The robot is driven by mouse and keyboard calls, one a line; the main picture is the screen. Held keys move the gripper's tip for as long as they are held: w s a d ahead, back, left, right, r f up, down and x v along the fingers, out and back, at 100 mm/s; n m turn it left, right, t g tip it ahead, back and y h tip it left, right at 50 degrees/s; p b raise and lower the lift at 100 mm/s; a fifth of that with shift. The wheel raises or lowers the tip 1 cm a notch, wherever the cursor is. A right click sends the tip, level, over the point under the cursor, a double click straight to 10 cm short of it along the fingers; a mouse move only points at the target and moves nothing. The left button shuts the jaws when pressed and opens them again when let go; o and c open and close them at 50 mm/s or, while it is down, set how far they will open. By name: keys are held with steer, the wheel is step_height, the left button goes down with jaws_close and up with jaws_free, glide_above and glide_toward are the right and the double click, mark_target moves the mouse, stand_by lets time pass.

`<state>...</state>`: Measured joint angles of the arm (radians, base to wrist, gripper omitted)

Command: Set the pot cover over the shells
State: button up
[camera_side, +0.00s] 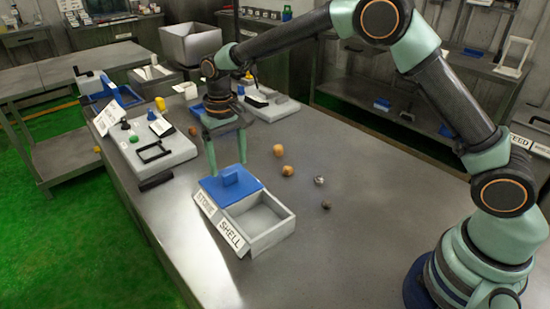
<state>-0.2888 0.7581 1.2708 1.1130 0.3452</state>
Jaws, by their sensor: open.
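A two-part light box (272,234) stands on the steel table, with a STONE label (208,206) and a SHELL label (231,236) on its front left side. The blue pot cover (212,190), with a block knob on top, lies over the STONE half. The SHELL half is uncovered, and no shells show inside it. My gripper (228,166) points down at the cover, its open fingers on either side of the knob. Whether they touch the knob I cannot tell. Several small lumps lie loose on the table: orange-brown ones (288,170) and greyish ones (319,181). Which are shells is unclear.
A white panel (165,148) with coloured knobs and a black handle stands to the left, and another unit (268,104) behind. A dark block (155,180) lies at the table's left edge.

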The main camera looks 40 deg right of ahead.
mark_target(229, 172)
steer(key=shift+f, duration=2.05)
steer(key=shift+c, duration=0.3)
jaws_close()
steer(key=shift+r, duration=0.1)
